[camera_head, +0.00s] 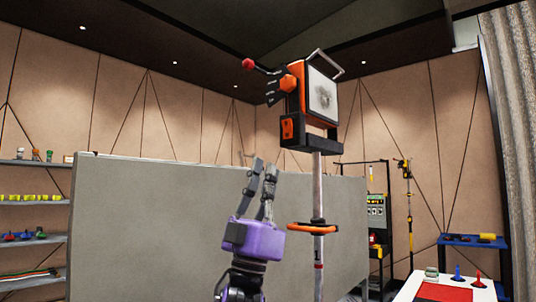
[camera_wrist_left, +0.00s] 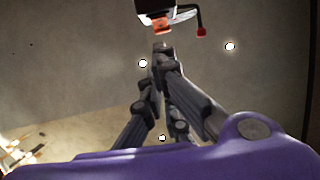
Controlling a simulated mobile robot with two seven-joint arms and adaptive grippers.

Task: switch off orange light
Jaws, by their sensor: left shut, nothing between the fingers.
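The orange light (camera_head: 321,98) is a work lamp with an orange and black housing on a pale pole (camera_head: 318,190), in the middle of the head view. Its panel looks grey. A small orange switch (camera_head: 287,129) sits on the lower left of its black base. My left gripper (camera_head: 266,160) points up, left of the pole and below the lamp, apart from it in the head view. Its fingers are shut and empty. In the left wrist view the fingertips (camera_wrist_left: 162,46) are just below an orange part of the lamp (camera_wrist_left: 160,25). My right gripper is not in view.
A red-knobbed lever (camera_head: 248,64) sticks out left of the lamp. An orange collar (camera_head: 313,227) rings the pole. A grey partition (camera_head: 150,225) stands behind my left arm. Shelves (camera_head: 33,200) are at the far left, and a white table (camera_head: 450,286) is at the lower right.

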